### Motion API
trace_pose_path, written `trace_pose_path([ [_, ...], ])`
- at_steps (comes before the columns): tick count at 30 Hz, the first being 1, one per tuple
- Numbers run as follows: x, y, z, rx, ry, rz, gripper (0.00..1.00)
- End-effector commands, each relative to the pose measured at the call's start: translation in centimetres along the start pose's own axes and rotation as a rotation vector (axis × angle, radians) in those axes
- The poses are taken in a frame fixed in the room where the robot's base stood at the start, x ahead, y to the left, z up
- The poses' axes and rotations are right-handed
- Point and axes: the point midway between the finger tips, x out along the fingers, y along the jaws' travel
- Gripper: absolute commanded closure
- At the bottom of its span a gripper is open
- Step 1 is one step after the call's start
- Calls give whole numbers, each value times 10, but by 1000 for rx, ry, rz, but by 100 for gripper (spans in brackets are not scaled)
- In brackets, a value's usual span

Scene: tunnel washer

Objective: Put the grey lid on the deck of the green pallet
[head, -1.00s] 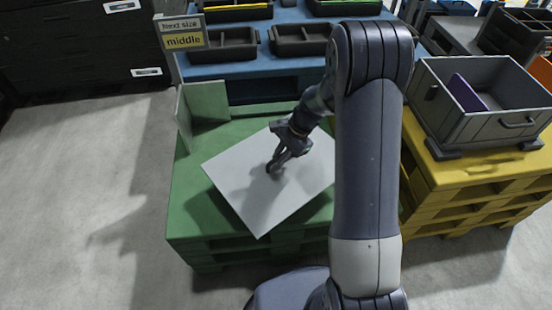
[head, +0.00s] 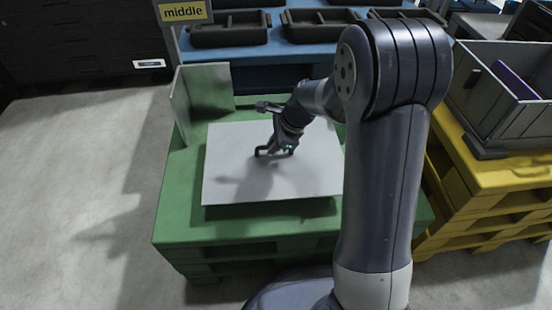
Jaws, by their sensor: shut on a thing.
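The grey lid (head: 235,185) is a flat, light rectangular panel over the green pallet (head: 180,215) in the head view. A dark shadow lies under its front edge, so that edge looks a little above the deck. My gripper (head: 274,151) is over the lid's upper middle, shut on its handle. The lid looks about level and roughly square with the pallet. My arm hides the lid's right edge and part of the pallet's right side.
Upright grey-green boards (head: 205,90) form a corner at the pallet's back left. A blue bench (head: 225,55) with black trays (head: 230,29) stands behind. A yellow pallet (head: 490,170) with a grey crate (head: 500,110) is at right. Grey floor at left is clear.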

Motion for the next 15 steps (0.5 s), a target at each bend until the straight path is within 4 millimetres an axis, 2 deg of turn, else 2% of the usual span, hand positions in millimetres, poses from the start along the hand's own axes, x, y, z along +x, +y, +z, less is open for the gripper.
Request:
trace_pose_path([
  [5,18,3,-8,0,0,-2,100],
  [10,46,9,-19,0,0,-1,100],
  [15,50,10,-21,-1,-1,-3,100],
])
